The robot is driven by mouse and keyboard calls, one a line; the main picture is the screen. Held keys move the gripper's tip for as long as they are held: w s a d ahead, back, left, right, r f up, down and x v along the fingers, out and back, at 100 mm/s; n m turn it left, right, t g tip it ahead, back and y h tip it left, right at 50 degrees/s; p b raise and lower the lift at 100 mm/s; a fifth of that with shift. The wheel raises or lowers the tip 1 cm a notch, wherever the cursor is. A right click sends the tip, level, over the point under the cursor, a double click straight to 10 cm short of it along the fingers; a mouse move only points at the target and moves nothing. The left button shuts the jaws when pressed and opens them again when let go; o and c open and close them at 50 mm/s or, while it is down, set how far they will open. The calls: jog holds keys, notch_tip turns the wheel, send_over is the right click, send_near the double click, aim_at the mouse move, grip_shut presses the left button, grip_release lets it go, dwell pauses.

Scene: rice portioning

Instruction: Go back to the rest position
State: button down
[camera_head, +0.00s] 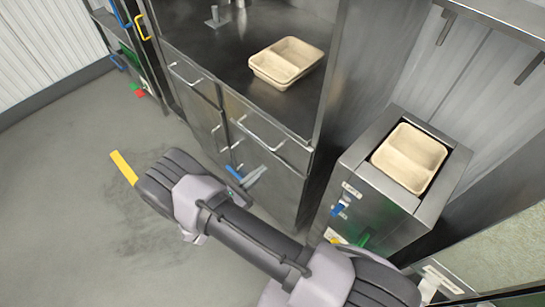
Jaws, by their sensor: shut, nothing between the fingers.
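My arm (250,238) reaches from the bottom right edge toward the left, bent at a dark joint (168,178) over the grey floor. I cannot make out my gripper or its fingertips in this view. A beige two-compartment tray (257,73) sits on the steel counter at the top centre. Another beige tray (376,161) sits in the top of a steel box-shaped unit on the right. Both trays look empty.
The steel counter (205,48) has drawers and doors with bar handles below. The steel unit (345,181) stands right of it. A tall steel panel (352,70) separates them. A shelf rack (106,18) stands at the upper left. The floor (60,215) at left is open.

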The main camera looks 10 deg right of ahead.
jog(key=v, duration=0.4)
jog(key=s+d+r+m+g+y, duration=0.2)
jog(key=d+r+m+g, duration=0.2)
jog(key=r+m+g, duration=0.4)
jog(key=s+d+r+m+g+y, duration=0.25)
jog(key=d+r+m, duration=0.25)
jog(key=r, duration=0.5)
jog(key=s+a+r+m+t+y, duration=0.1)
jog(key=s+r+m+t+y, duration=0.5)
jog(key=s+r+m+y, duration=0.6)
notch_tip(320, 180, up, 4)
jog(key=m, duration=0.4)
jog(key=shift+s+a, duration=0.3)
jog(key=shift+s, duration=0.05)
